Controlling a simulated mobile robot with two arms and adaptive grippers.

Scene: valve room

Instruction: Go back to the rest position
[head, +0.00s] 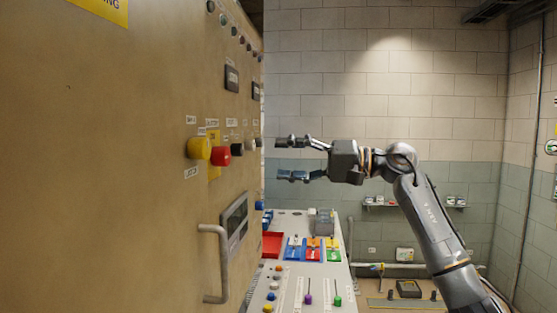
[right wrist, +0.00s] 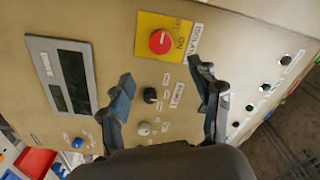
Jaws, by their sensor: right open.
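My right gripper (head: 292,158) is open and empty in the head view, its fingers pointing left toward the tan cabinet panel (head: 120,150). In the right wrist view its two fingers (right wrist: 165,92) are spread in front of the panel. Between and beyond them show a red knob (right wrist: 160,41) on a yellow plate, a black knob (right wrist: 150,95) and a pale knob (right wrist: 143,128). The fingers appear apart from these knobs. My left gripper shows in neither view.
A console (head: 310,225) with coloured switches stands below my right gripper. A small wall shelf (head: 412,204) is behind my right arm. Open room lies between the arm and the back wall.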

